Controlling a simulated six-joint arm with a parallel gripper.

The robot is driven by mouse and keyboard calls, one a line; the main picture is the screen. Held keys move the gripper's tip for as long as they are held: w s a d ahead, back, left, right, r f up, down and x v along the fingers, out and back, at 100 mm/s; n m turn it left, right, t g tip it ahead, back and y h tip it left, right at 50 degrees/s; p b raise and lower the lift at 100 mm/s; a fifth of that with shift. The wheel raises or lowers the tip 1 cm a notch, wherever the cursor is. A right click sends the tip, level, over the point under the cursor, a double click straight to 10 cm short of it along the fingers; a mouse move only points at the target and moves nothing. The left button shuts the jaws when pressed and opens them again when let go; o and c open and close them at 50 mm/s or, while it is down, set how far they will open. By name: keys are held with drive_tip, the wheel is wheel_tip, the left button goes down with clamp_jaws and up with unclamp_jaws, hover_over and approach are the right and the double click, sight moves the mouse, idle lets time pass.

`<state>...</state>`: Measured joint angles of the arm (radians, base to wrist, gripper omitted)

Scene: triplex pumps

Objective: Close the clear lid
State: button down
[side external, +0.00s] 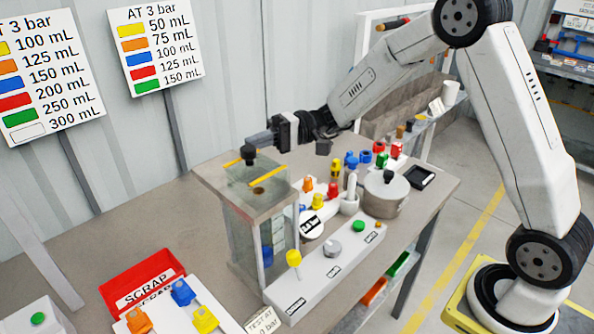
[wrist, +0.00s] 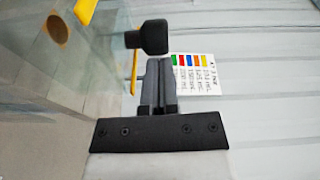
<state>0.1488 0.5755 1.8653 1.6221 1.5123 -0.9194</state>
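The clear box (side external: 246,236) stands on the bench, with clear panels and a grey-brown top rim. Its clear lid (side external: 240,176) shows at the top between two yellow strips, with a black knob (side external: 249,154). How far the lid is from level on the rim is hard to tell. In the wrist view, my gripper's fingers (wrist: 154,66) lie close together and look shut. The black knob (wrist: 152,37) is right at their tips, touching or nearly so; nothing shows between the fingers.
A white pump base (side external: 318,285) with knobs stands right of the box. A round metal pot (side external: 386,194) and several coloured fittings are behind it. A red scrap bin (side external: 142,278) and a white tray (side external: 210,308) are at front left.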

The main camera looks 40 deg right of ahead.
drive_tip(key=shift+s, duration=0.3)
drive_tip(key=shift+w, duration=0.1)
drive_tip(key=shift+w+d, duration=0.45)
drive_tip(key=shift+w, duration=0.35)
drive_tip(key=w+v, duration=0.2)
drive_tip(key=v, duration=0.8)
drive_tip(key=shift+d, duration=0.55)
drive_tip(key=shift+s+r, duration=0.1)
